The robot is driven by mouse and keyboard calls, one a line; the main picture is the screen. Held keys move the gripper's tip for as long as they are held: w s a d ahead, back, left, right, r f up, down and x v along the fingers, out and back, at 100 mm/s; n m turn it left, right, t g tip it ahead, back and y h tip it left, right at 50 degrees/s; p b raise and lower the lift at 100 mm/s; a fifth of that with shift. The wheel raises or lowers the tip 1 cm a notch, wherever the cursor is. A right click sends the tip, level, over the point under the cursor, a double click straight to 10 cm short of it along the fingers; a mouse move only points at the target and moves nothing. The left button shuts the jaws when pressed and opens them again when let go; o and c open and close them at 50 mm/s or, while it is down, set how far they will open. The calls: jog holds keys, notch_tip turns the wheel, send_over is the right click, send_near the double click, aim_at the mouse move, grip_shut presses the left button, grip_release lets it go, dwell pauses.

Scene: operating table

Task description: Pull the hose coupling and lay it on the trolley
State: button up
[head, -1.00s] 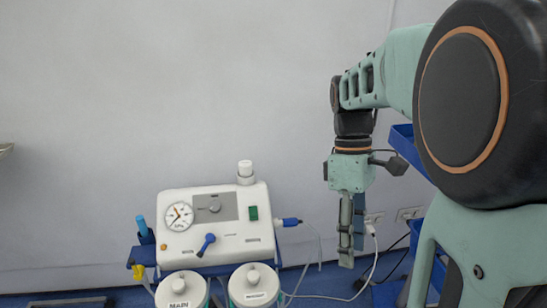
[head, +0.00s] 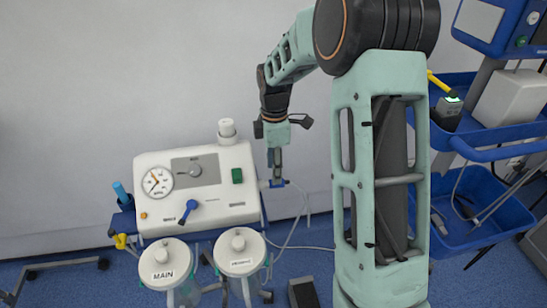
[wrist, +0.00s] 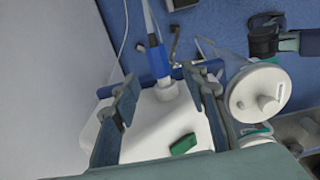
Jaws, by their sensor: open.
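The blue hose coupling (head: 265,184) is plugged into the right side of the white suction unit (head: 200,213), with a clear hose hanging from it. In the wrist view the coupling (wrist: 158,62) sits on a white port, in line with the gap between my fingers. My gripper (head: 276,181) points down at the coupling and partly hides it. In the wrist view my gripper (wrist: 162,92) is open, one finger on each side, with nothing held. I cannot tell whether a finger touches the coupling. The blue trolley (head: 475,240) stands at the right, partly hidden by my arm.
Two white-lidded jars, one marked MAIN (head: 166,262) and another (head: 240,250), hang in front of the unit. The trolley's upper shelf carries a dark device with a green light (head: 448,112) and a white box (head: 508,100). A wall is close behind the unit.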

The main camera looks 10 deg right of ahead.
notch_tip(320, 180, down, 5)
jog(key=shift+r+b, duration=0.1)
jog(key=shift+b, duration=0.25)
grip_shut()
dwell(0.4)
